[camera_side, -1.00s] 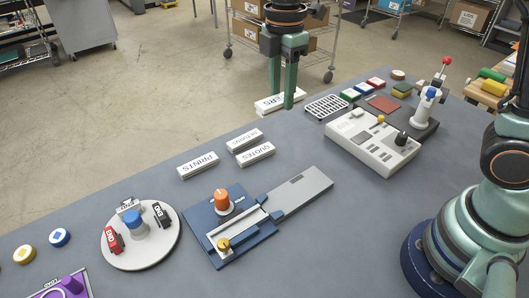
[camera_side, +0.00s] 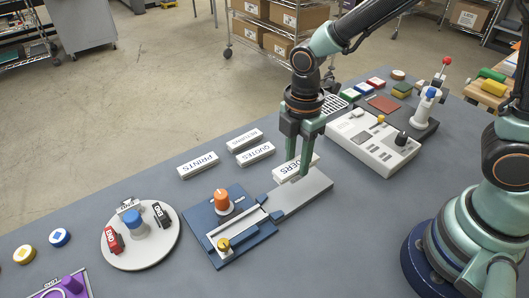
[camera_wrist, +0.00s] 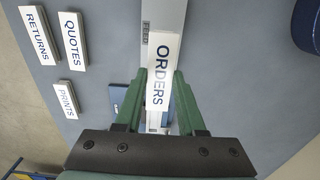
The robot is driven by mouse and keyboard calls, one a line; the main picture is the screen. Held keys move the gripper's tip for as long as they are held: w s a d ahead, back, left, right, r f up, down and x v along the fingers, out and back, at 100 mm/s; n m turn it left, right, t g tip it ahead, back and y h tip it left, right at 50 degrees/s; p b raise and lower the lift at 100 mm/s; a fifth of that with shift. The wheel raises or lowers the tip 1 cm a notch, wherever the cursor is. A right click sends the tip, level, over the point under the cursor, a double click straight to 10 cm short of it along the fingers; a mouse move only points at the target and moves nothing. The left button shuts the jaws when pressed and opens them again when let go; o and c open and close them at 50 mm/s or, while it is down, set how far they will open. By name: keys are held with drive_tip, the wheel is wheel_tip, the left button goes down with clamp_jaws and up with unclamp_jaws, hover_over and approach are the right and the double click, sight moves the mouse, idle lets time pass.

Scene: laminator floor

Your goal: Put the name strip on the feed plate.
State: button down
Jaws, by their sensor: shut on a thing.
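My gripper (camera_side: 299,168) is shut on a white name strip (camera_side: 284,173) that reads ORDERS in the wrist view (camera_wrist: 161,58); in the side view one finger hides part of its lettering. The strip is over the grey feed plate (camera_side: 312,193), which runs out from the blue machine (camera_side: 205,222). In the wrist view the feed plate (camera_wrist: 166,14) bears the word FEED, and the strip lies along it and covers part of its right side. I cannot tell whether the strip touches the plate. My gripper (camera_wrist: 160,82) has one finger on each side of the strip.
The strips PRINTS (camera_side: 198,166), QUOTES (camera_side: 254,154) and RETURNS (camera_side: 244,141) lie left of the plate. A white control box (camera_side: 372,142) stands to the right.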

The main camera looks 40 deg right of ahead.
sight(293, 193)
drive_tip(key=shift+f, duration=3.65)
drive_tip(key=shift+f, duration=0.1)
drive_tip(key=c, duration=0.5)
unclamp_jaws()
